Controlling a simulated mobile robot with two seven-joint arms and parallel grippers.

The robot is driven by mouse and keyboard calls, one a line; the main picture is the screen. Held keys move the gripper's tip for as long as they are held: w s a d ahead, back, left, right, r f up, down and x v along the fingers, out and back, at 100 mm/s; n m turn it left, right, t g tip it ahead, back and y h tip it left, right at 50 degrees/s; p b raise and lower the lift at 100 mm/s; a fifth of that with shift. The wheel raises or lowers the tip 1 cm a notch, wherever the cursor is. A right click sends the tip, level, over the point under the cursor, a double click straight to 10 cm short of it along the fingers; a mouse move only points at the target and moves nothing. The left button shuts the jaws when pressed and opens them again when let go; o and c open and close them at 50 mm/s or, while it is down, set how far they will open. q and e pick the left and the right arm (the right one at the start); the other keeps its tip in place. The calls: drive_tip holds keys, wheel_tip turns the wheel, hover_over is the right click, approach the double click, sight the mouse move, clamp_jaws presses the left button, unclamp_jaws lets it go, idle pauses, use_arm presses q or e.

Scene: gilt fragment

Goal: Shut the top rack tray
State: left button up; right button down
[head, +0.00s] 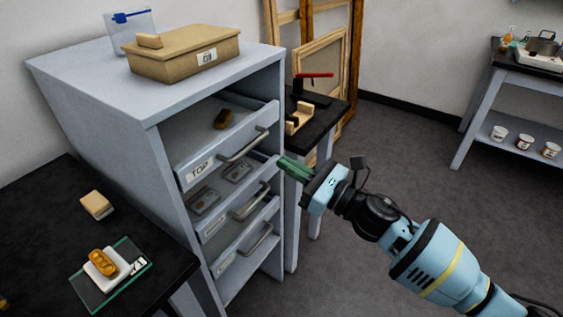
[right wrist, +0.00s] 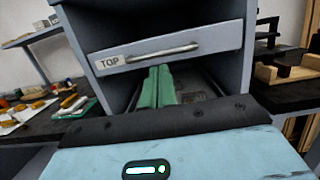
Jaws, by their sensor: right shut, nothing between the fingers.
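The grey rack cabinet (head: 110,110) stands left of centre in the head view. My right gripper (head: 284,163) has green fingers, shut and empty, just right of the tray front. In the right wrist view the fingers (right wrist: 158,72) point toward the tray front, with tips a little below the handle. Contact cannot be told. My left gripper is out of view.
Lower trays (head: 232,218) with handles sit beneath. A tan box (head: 185,62) rests on the cabinet. A dark table (head: 45,235) stands at left, holding a green-edged mat (head: 85,288). A dark bench (head: 325,112) with wooden items stands behind my gripper.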

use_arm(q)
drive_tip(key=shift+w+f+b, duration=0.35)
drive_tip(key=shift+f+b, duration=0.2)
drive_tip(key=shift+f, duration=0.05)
use_arm(e)
drive_tip(key=v, duration=0.7)
drive_tip(key=shift+w+d+f, duration=0.15)
drive_tip(key=shift+d+f, duration=0.1)
drive_tip(key=shift+f, duration=0.05)
